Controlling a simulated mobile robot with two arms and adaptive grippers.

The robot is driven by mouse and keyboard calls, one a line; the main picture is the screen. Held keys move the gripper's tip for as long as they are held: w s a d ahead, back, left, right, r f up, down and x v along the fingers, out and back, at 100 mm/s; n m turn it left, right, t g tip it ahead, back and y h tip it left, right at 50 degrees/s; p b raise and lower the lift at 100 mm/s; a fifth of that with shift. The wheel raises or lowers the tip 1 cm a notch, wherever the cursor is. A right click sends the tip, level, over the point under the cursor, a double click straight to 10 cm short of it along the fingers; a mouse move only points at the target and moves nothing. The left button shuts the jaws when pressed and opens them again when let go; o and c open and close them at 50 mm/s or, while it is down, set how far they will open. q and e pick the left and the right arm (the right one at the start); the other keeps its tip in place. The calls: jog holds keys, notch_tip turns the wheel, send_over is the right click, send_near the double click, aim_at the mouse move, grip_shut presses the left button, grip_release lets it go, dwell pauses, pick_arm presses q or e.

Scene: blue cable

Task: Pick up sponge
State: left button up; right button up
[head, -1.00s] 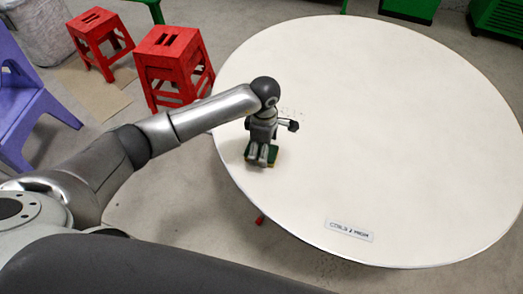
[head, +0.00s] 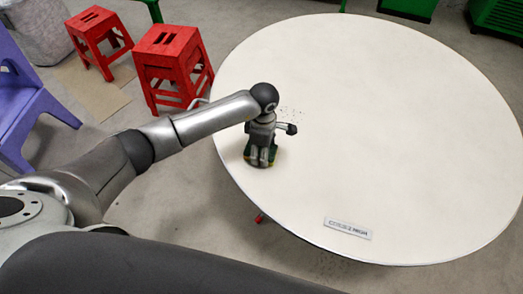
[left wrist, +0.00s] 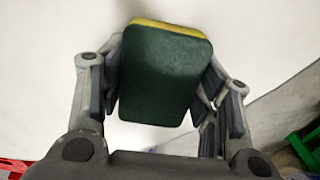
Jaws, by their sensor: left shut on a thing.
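The sponge (left wrist: 160,75) shows in the left wrist view as a dark green pad with a yellow layer along its far edge. It sits between the two fingers of my left gripper (left wrist: 162,85), which is shut on it. In the head view the gripper (head: 260,158) points down over the near left part of the round white table (head: 390,130). Only small green bits of the sponge (head: 275,159) show around the fingers there. I cannot tell whether the sponge touches the table. My right gripper is in neither view.
Small dark specks (head: 291,112) lie on the table beyond the gripper. A small label plate (head: 348,229) lies near the front edge. Red stools (head: 172,65) and a purple chair (head: 30,95) stand left of the table. Most of the tabletop is clear.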

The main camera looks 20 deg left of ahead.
pick_arm(q)
jog(key=shift+w+r, duration=0.1)
jog(key=shift+r, duration=0.55)
jog(key=s+d+r+b, duration=0.3)
jog(key=s+d+r, duration=0.4)
jog(key=s+r, duration=0.4)
jog(key=shift+s+d+r, duration=0.2)
jog(key=shift+s+r, duration=0.15)
jog(key=shift+s, duration=0.2)
jog(key=shift+o, duration=0.2)
